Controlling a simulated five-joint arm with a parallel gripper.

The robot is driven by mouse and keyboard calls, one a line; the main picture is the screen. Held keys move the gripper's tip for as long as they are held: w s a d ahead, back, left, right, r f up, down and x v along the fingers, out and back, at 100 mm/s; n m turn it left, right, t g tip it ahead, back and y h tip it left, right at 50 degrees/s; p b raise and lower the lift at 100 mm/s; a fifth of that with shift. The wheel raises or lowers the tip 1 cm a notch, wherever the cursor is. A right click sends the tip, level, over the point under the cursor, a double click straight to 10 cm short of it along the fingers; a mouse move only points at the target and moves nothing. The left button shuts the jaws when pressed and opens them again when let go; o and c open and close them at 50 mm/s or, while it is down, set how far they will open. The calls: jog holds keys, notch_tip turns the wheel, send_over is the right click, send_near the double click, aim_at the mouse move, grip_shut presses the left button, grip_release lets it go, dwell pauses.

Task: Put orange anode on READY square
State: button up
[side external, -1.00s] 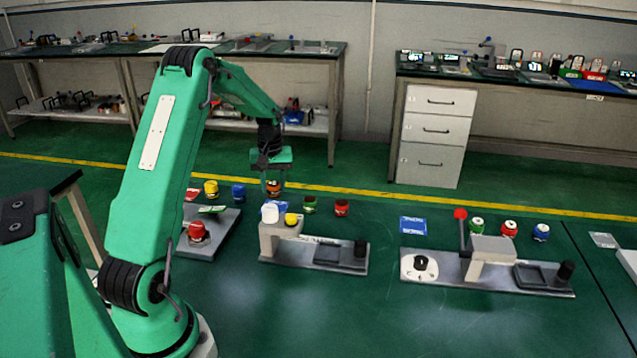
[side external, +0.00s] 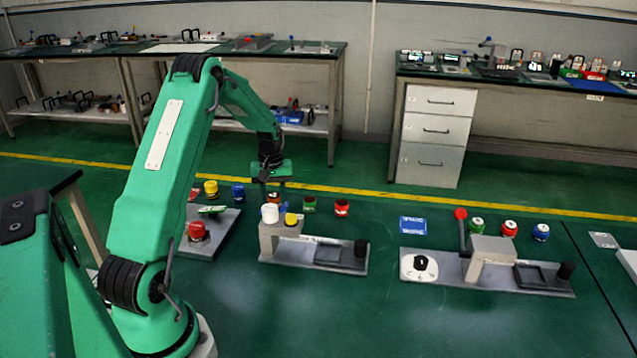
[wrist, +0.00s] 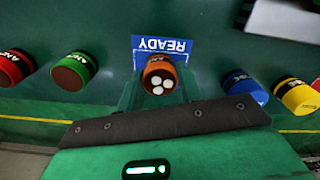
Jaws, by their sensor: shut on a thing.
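In the side view my gripper (side external: 272,187) points down behind the small grey stand, and a little of the anode (side external: 274,197) shows. I cannot tell whether the anode touches the surface. The READY square is hidden there.
Blue (wrist: 245,86), yellow (wrist: 296,95), green (wrist: 74,71) and red (wrist: 14,67) cylinders stand beside the anode. A grey stand (side external: 281,228) with white (side external: 270,213) and yellow (side external: 291,219) knobs is in front. A separate blue card (side external: 413,226) lies to the right.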

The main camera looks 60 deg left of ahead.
aim_at(274, 196)
jog(key=shift+f, duration=0.1)
jog(key=o, duration=1.2)
notch_tip(274, 196, up, 12)
jog(key=shift+r, duration=0.1)
dwell(0.4)
